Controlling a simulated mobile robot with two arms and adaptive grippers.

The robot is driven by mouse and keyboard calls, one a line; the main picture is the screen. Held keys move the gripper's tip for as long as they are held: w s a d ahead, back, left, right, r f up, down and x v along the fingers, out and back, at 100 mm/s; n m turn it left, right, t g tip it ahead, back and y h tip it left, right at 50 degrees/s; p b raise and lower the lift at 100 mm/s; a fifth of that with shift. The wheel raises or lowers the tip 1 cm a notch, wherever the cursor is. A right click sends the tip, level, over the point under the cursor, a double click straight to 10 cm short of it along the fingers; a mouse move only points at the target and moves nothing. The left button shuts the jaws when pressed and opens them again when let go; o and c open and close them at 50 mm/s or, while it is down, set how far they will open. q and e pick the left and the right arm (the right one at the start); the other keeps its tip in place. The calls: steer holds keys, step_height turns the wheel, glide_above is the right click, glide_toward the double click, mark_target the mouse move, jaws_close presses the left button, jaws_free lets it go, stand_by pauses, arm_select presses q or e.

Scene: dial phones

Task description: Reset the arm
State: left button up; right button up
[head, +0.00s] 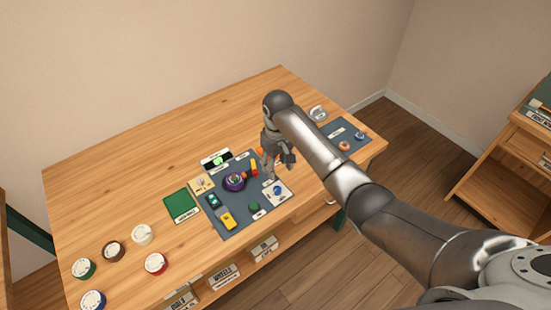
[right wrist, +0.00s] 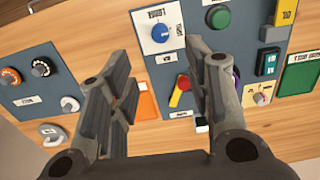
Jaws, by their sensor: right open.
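My right arm (head: 350,185) reaches in from the lower right over the table. My right gripper (head: 277,168) is over the right part of the grey-blue control panel (head: 238,206), with its fingers spread and nothing between them. In the right wrist view both fingers of the right gripper (right wrist: 158,60) stand apart. Past them are a blue dial on a white plate (right wrist: 160,34), a green button (right wrist: 219,17) and a red and yellow lever (right wrist: 181,92). The right finger partly hides a purple-rimmed dial, seen in the head view (head: 234,180). My left gripper is in neither view.
A smaller panel (head: 335,125) with dials lies at the table's right end, beside a white round dial (head: 318,114). A green pad (head: 180,204) and several round coloured dials are to the left. The table's back left (head: 130,165) is clear. A wooden shelf (head: 500,180) stands at right.

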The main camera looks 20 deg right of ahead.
steer(key=s+a+f+t+y, duration=0.1)
steer(key=s+f, duration=0.2)
steer(key=s, duration=0.5)
steer(key=s+a+f+t, duration=0.1)
steer(key=s+f, duration=0.3)
steer(key=s, duration=0.5)
steer(key=s+d+r+m+t, duration=0.1)
steer(key=s+d+r, duration=0.25)
steer(key=s, duration=0.45)
steer(key=s+d+r+m+t, duration=0.15)
steer(key=s+r, duration=0.25)
steer(key=s, duration=0.4)
step_height(320, 180, down, 30)
steer(key=r+g+b, duration=0.1)
steer(key=g+b, duration=0.1)
steer(key=b, duration=0.2)
steer(key=s+d+f+n+g+h+b, duration=0.1)
steer(key=s+d+f+b, duration=0.2)
steer(key=s+f, duration=1.4)
step_height(320, 180, down, 5)
steer(key=shift+s+d+r+b, duration=0.1)
steer(key=shift+s+d+b, duration=0.1)
steer(key=shift+s+b, duration=0.3)
